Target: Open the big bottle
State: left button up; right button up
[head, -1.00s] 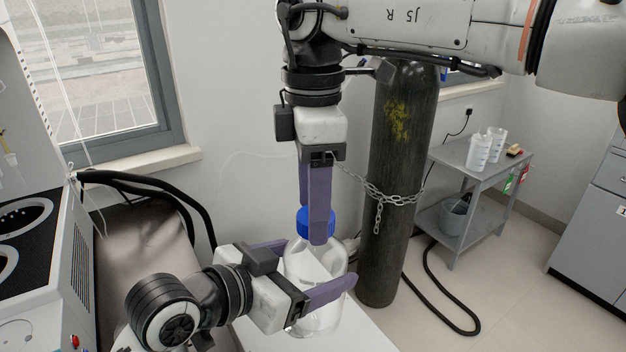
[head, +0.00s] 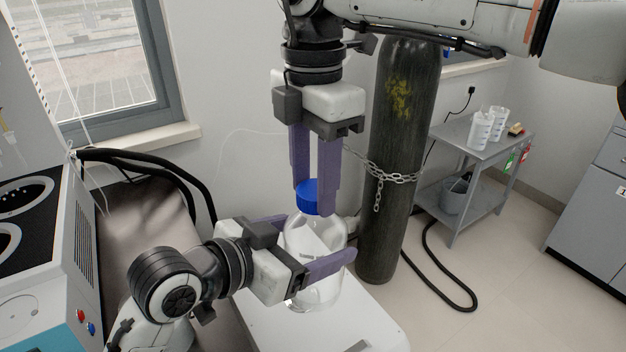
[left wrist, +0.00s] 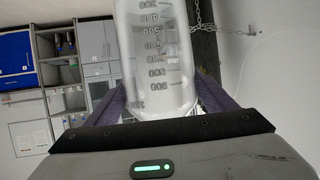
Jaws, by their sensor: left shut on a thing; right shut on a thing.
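The big bottle (head: 318,238) is clear, with a blue cap (head: 307,194) at its top, and stands upright over a white surface. My left gripper (head: 320,238) is shut on the bottle's body from the left, one purple finger on each side. In the left wrist view the bottle (left wrist: 155,60) with its printed scale sits between those fingers. My right gripper (head: 312,197) points down from above and is shut on the blue cap. Its right finger hides part of the cap. I cannot tell whether the cap still touches the neck.
A dark gas cylinder (head: 400,130) with a chain stands close behind, right of the bottle. A grey cart (head: 475,150) with white beakers is farther right. A machine (head: 40,240) stands at the left. The white table top (head: 370,320) is clear in front.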

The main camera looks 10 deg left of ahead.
jog(key=n, duration=0.7)
jog(key=shift+d+n, duration=0.1)
jog(key=shift+n, duration=0.2)
jog(key=n, duration=0.6)
jog(key=shift+w+r+n, duration=0.1)
jog(key=shift+n, duration=0.3)
jog(key=n, duration=0.6)
jog(key=shift+d+n, duration=0.15)
jog(key=shift+n, duration=0.15)
jog(key=n, duration=0.6)
jog(key=shift+w+n, duration=0.15)
jog(key=shift+n, duration=0.25)
jog(key=n, duration=1)
jog(key=shift+w+n, duration=0.1)
jog(key=shift+n, duration=0.2)
jog(key=n, duration=0.4)
jog(key=shift+w+r+n, duration=0.1)
jog(key=shift+n, duration=0.2)
jog(key=n, duration=0.6)
